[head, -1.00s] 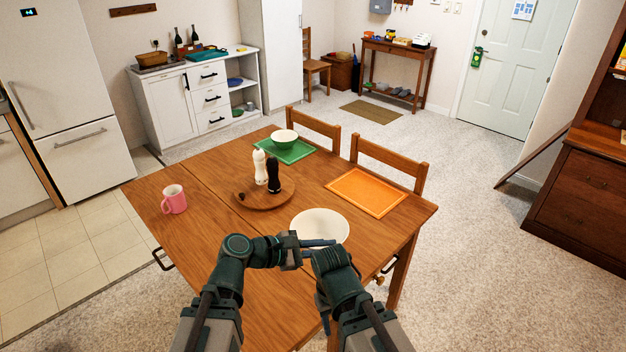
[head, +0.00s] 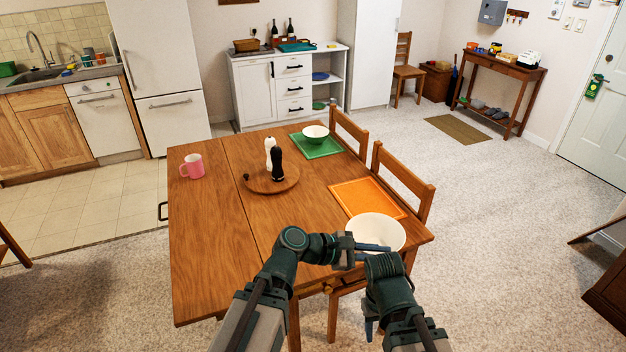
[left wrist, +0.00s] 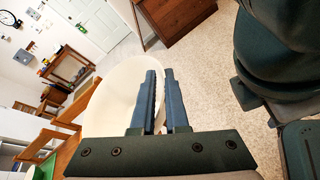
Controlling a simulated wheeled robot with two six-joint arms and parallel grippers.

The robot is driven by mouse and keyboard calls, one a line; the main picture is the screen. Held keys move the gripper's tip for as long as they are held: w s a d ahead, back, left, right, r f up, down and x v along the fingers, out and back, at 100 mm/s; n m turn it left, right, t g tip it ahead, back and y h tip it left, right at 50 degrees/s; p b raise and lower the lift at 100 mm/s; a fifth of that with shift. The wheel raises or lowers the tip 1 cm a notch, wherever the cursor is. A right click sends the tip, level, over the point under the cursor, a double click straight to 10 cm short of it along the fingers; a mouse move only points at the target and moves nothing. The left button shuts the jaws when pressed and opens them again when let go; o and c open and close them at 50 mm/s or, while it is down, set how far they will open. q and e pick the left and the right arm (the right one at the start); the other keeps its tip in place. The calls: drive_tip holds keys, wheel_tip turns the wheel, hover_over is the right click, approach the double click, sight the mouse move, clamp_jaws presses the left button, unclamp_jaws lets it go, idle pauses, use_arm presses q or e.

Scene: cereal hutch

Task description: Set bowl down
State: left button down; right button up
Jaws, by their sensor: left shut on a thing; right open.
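A cream-white bowl (head: 380,229) is held by my left gripper (head: 372,247) at the table's near right corner; it also shows in the left wrist view (left wrist: 108,98). The left gripper (left wrist: 160,100) is shut on the bowl's rim. The bowl looks upright and overlaps the near edge of the orange placemat (head: 366,197) in the picture. I cannot tell its height above the table. My right gripper (head: 370,328) is open and empty, low beside the table's near edge, partly hidden by its arm.
The wooden table (head: 215,250) has clear room at its near left. On it are a round board (head: 258,185) with a white and a black mill, a pink mug (head: 193,167), and a green-and-white bowl (head: 315,133) on a green placemat (head: 326,150). Chairs (head: 405,180) stand along the right side.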

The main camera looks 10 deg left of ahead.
use_arm(q)
drive_tip(key=shift+w+f, duration=0.15)
drive_tip(key=shift+f, duration=0.05)
drive_tip(key=w+a+f+n+t+y+b, duration=0.25)
drive_tip(key=a+f+b, duration=0.25)
drive_tip(key=a, duration=0.6)
drive_tip(key=w+a+f+n+t+y+b, duration=0.2)
drive_tip(key=w+a+f+n+b, duration=0.25)
drive_tip(key=a, duration=0.65)
drive_tip(key=w+a+f+n+t+y+b, duration=0.1)
drive_tip(key=w+a+f+t+y+b, duration=0.1)
drive_tip(key=a+f+b, duration=0.65)
drive_tip(key=w+d, duration=0.2)
drive_tip(key=w, duration=0.2)
drive_tip(key=w+d, duration=0.3)
drive_tip(key=w, duration=0.1)
drive_tip(key=w+d+r, duration=0.1)
drive_tip(key=w+d, duration=0.2)
drive_tip(key=w, duration=0.1)
drive_tip(key=shift+w+p, duration=0.1)
drive_tip(key=shift+p, duration=0.25)
drive_tip(key=shift+f+b, duration=1.95)
drive_tip(key=c, duration=0.9)
unclamp_jaws()
drive_tip(key=shift+r, duration=0.1)
drive_tip(key=shift+r, duration=0.1)
